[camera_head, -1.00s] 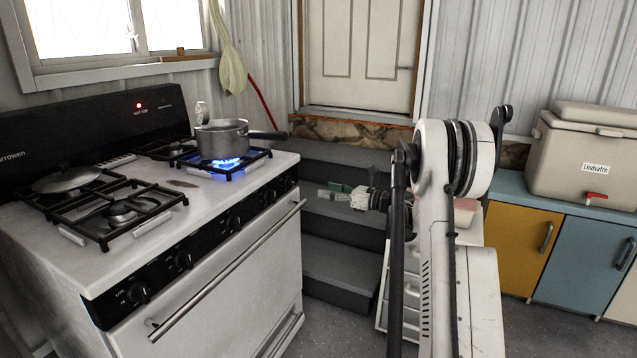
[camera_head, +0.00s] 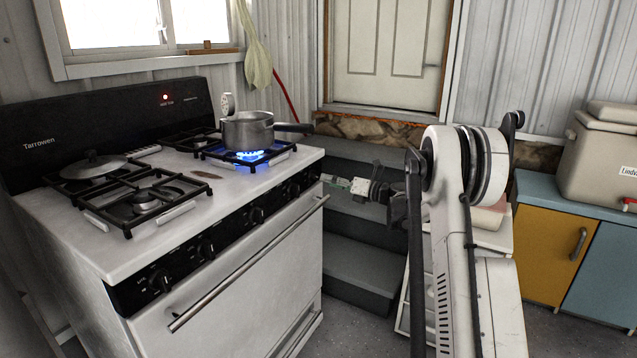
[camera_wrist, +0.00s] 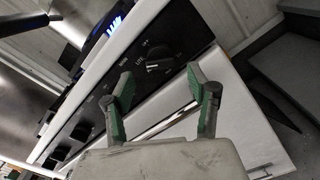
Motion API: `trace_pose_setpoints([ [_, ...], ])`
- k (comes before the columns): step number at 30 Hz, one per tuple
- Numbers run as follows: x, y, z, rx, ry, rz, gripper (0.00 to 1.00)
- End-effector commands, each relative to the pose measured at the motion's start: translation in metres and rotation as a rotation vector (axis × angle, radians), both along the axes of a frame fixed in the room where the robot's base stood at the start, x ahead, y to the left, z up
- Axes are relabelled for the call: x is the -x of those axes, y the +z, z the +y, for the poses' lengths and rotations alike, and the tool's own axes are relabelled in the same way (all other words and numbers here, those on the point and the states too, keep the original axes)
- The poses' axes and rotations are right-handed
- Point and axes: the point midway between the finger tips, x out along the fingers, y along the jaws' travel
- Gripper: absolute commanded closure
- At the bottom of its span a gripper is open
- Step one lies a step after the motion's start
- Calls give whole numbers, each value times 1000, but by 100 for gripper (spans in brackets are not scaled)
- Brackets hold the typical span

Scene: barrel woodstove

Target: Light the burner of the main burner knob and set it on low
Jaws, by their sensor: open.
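The white stove (camera_head: 250,275) stands at left with a row of black knobs on its dark front panel. In the wrist view a black knob (camera_wrist: 160,57) sits near the panel's right end, with markings that seem to read OFF and LITE. My gripper (camera_wrist: 158,76) is open in front of it, its green-padded fingers spread to either side with a gap to the knob. In the head view my gripper (camera_head: 345,186) is beside the stove's right front corner.
The oven handle (camera_head: 250,262) runs below the knobs. Grey steps (camera_head: 355,268) stand right of the stove, and a cooler (camera_head: 605,160) sits on a blue-topped cabinet at right.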

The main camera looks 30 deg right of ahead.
Motion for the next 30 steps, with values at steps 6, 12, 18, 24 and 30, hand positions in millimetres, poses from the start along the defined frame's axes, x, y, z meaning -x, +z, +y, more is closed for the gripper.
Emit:
trace_pose_setpoints([
  [6, -29, -2, 19, 0, 0, 0, 46],
  [12, -41, -1, 27, 1, 0, -1, 46],
  [18, -44, 0, 28, 1, 0, -1, 46],
  [24, -43, 0, 28, 1, -1, 0, 55],
  [30, -43, 0, 28, 1, -1, 0, 82],
])
